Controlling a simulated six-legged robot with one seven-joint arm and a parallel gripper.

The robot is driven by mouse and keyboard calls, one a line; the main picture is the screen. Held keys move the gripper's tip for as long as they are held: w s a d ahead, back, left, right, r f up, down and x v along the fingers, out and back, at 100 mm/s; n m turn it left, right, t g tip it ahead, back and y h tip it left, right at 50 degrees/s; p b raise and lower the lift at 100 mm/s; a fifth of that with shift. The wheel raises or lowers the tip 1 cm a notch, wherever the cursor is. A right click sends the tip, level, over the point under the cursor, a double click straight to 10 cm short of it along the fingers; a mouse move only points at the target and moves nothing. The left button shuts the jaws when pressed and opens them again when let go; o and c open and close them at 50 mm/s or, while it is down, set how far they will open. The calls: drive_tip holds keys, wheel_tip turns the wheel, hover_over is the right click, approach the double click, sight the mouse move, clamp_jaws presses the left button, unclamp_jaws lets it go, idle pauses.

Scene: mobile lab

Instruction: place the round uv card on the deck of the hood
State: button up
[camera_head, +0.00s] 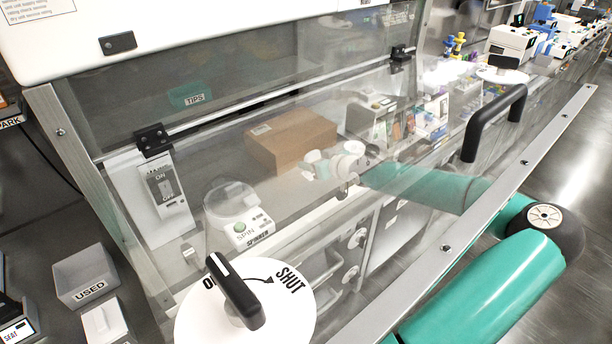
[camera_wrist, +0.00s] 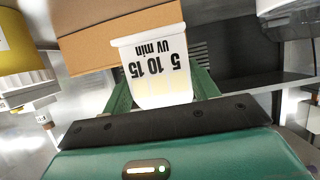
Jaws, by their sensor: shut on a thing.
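The uv card (camera_wrist: 157,62) is white, marked "5 10 15 UV min", with a straight edge at the top and a rounded lower end in the wrist view. My gripper (camera_wrist: 163,86) is shut on it, with a green finger on each side. In the head view my gripper (camera_head: 322,168) is behind the clear sash, in front of the brown box; the card there is too small and blurred to make out surely. The deck of the hood (camera_head: 205,240) is a pale surface behind the sash. I cannot tell the height of the card above it.
A brown cardboard box (camera_head: 292,139) stands close behind my gripper. A spinner (camera_head: 238,212) and a white switch box (camera_head: 165,195) stand to the left inside the hood. The sash has a black handle (camera_head: 494,122). A round SHUT dial (camera_head: 245,305) is in front.

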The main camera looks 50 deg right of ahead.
drive_tip(key=shift+w+a+f, duration=0.45)
drive_tip(key=shift+w+f, duration=0.05)
drive_tip(key=shift+f, duration=0.2)
drive_tip(key=shift+w+a+f, duration=0.4)
drive_tip(key=shift+w+f, duration=0.05)
drive_tip(key=shift+f, duration=1.85)
drive_tip(key=shift+f, duration=0.1)
drive_tip(key=shift+f, duration=0.35)
drive_tip(key=shift+f, duration=0.15)
drive_tip(key=o, duration=1)
drive_tip(key=shift+o, duration=0.2)
